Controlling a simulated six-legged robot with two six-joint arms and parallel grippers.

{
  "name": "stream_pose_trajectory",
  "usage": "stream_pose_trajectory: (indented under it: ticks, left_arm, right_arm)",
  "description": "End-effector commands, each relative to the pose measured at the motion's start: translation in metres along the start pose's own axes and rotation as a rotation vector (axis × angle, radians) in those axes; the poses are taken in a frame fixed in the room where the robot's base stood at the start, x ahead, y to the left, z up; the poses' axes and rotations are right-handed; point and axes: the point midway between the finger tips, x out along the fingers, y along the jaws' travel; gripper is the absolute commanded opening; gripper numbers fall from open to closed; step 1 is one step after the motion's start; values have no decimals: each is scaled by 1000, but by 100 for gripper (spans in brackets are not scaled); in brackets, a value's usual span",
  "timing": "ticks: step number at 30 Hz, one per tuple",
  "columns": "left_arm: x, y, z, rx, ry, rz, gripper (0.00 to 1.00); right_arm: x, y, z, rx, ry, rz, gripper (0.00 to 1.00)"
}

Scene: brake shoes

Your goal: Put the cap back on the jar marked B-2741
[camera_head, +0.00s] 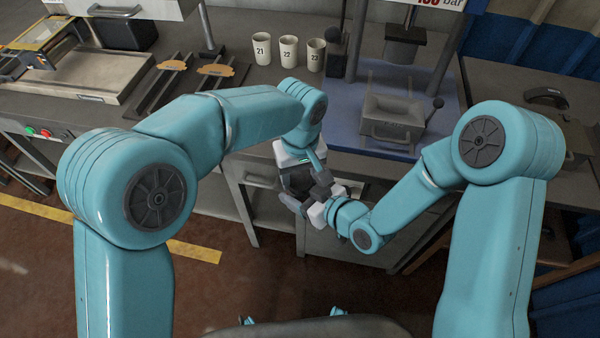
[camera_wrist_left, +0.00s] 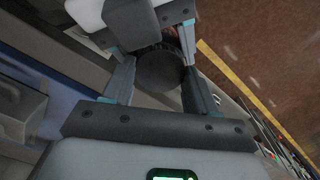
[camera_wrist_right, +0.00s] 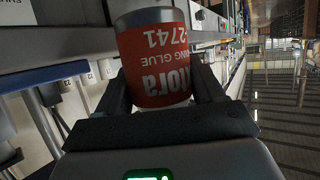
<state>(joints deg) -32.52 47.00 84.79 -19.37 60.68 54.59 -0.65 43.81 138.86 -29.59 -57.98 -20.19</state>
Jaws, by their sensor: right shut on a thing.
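The jar (camera_wrist_right: 158,60) has a red label reading 2741 and glue, upside down in the right wrist view. My right gripper (camera_wrist_right: 160,100) is shut on it. A dark round cap-like disc (camera_wrist_left: 160,72) lies between the fingers of my left gripper (camera_wrist_left: 158,85) in the left wrist view. Those fingers stand apart around it, with a slim gap at the left side. I cannot tell whether the disc sits on the jar. In the head view my left gripper (camera_head: 298,180) hangs over my right gripper (camera_head: 322,200), and the jar is hidden.
Both grippers meet in front of the workbench drawers. Cups marked 21 (camera_head: 261,50), 22 (camera_head: 288,51) and 23 (camera_head: 315,54) stand on the bench. A press with a metal box (camera_head: 392,115) stands on a blue base at the right. Open floor lies in front of the bench.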

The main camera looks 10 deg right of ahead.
Motion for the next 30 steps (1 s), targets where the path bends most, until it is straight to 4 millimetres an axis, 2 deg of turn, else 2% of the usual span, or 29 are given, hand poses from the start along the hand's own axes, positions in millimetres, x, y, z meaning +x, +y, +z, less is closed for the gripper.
stream_pose_trajectory:
  ticks: [1,2,3,11,21,30]
  left_arm:
    - [0,0,0,0,0,1,71]
    - [0,0,0,-1,0,1,80]
    - [0,0,0,-1,0,1,83]
    - [-1,0,0,-2,1,1,83]
    - [-41,0,0,-2,2,2,83]
    - [-46,0,0,-2,0,0,83]
  right_arm:
    - [0,0,-1,-1,1,-1,0]
    - [0,0,-1,-1,1,-1,0]
    - [0,0,-1,-1,1,-1,0]
    - [0,0,-1,-1,2,0,0]
    - [0,0,-1,-1,2,0,0]
    - [0,0,-1,-1,2,0,0]
